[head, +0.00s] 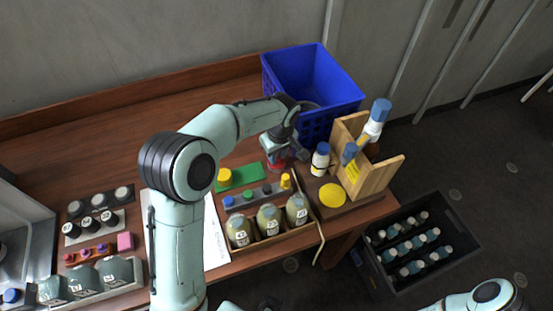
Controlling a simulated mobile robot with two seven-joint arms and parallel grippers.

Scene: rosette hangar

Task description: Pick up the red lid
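My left gripper (284,158) reaches down over the table beside the green block, its fingers pointing down. A red piece, which looks like the red lid (272,160), shows at its fingertips, mostly hidden by the gripper. I cannot tell whether the fingers are closed on it or only around it. Of my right arm, only a pale link shows at the bottom right corner. I cannot make out its gripper.
A blue crate (290,75) stands behind the gripper. A wooden rack (376,178) and a white bottle with a blue cap (320,160) are close on the right. A tray of capped bottles (273,241) lies in front. A dark crate (460,254) of bottles is on the floor.

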